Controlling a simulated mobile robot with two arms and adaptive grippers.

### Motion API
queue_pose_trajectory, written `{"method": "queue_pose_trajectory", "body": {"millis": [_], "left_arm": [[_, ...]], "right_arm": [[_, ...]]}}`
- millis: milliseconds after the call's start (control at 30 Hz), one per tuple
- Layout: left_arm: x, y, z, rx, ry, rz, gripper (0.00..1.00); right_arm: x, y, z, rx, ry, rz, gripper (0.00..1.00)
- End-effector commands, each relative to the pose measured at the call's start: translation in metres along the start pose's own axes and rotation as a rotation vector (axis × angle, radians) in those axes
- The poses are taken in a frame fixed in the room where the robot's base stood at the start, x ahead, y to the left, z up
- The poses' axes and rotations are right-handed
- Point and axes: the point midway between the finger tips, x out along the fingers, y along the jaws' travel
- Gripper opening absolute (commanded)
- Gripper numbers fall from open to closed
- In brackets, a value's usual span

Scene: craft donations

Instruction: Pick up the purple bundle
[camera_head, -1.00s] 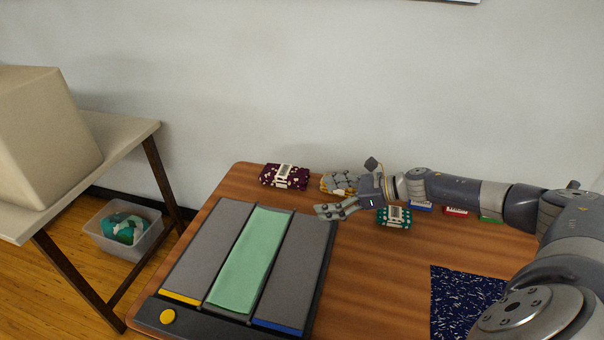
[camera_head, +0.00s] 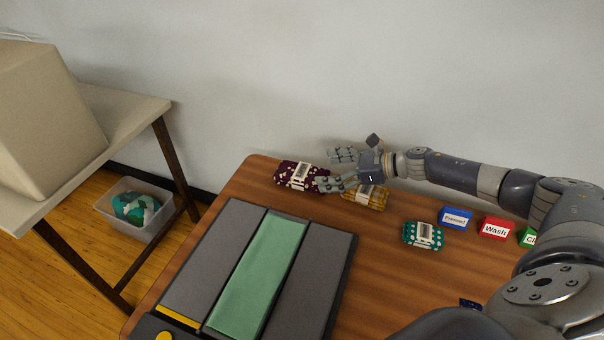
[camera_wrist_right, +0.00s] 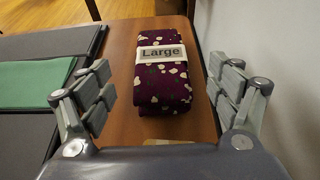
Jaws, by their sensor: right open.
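The purple bundle (camera_head: 301,176) is dark purple with pale spots and a white band. It lies on the wooden table near its back left corner. In the right wrist view the bundle (camera_wrist_right: 163,85) lies ahead between the two spread fingers, and its band reads "Large". My right gripper (camera_head: 340,170) is open and empty, just right of the bundle in the head view. In the right wrist view neither finger of the gripper (camera_wrist_right: 160,95) appears to touch the bundle. My left gripper is not in view.
A yellow bundle (camera_head: 374,198) lies partly under my right gripper. A teal bundle (camera_head: 422,235) and blue (camera_head: 456,218), red (camera_head: 495,228) and green (camera_head: 529,237) labelled blocks sit to the right. A grey board (camera_head: 207,262) with a green strip (camera_head: 262,270) lies in front. The wall is close behind.

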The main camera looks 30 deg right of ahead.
Motion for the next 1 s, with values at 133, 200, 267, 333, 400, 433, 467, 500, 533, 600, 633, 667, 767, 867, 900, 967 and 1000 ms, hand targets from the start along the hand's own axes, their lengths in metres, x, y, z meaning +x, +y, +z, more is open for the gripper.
{"method": "queue_pose_trajectory", "body": {"millis": [133,200,267,333,400,433,467,500,533,600,633,667,767,867,900,967,1000], "left_arm": [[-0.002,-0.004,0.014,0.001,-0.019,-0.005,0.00],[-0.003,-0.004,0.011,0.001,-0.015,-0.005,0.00],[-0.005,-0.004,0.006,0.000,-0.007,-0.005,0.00],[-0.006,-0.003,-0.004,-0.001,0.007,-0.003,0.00],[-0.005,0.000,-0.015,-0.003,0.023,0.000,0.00],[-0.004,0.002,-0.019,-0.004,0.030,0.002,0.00],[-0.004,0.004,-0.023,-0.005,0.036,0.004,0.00],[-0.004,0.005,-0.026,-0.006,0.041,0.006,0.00],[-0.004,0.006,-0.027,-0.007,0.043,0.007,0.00],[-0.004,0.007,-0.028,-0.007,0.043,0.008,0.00],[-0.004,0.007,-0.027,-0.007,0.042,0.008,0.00],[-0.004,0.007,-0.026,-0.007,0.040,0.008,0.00],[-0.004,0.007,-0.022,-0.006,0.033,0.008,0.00],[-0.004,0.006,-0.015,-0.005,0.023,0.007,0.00],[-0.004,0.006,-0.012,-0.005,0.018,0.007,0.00],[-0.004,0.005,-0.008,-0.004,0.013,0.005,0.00],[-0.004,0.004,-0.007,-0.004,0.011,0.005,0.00]], "right_arm": [[0.011,0.000,0.001,-0.001,0.000,0.000,0.84],[0.017,0.000,0.002,-0.001,0.000,0.001,0.84],[0.025,0.001,0.004,-0.001,-0.002,0.002,0.84],[0.036,0.001,0.005,0.000,-0.002,0.002,0.84],[0.047,0.001,0.004,0.000,-0.002,0.001,0.84],[0.051,0.001,0.003,0.000,-0.001,0.001,0.84],[0.054,0.001,0.003,0.000,-0.001,0.001,0.84],[0.058,0.001,0.003,0.000,-0.001,0.000,0.84],[0.059,0.001,0.003,0.000,-0.001,0.000,0.84],[0.061,0.001,0.002,0.000,0.001,0.000,0.84],[0.062,0.001,0.002,0.000,0.001,0.000,0.84],[0.062,0.001,0.002,0.000,0.001,0.000,0.84],[0.061,0.001,0.002,0.000,0.001,0.000,0.84],[0.061,0.001,0.002,0.000,0.001,0.000,0.70],[0.061,0.001,0.002,0.000,0.001,0.000,0.61],[0.061,0.001,0.003,0.000,0.001,0.000,0.47],[0.061,0.001,0.002,0.000,0.001,0.000,0.38]]}}
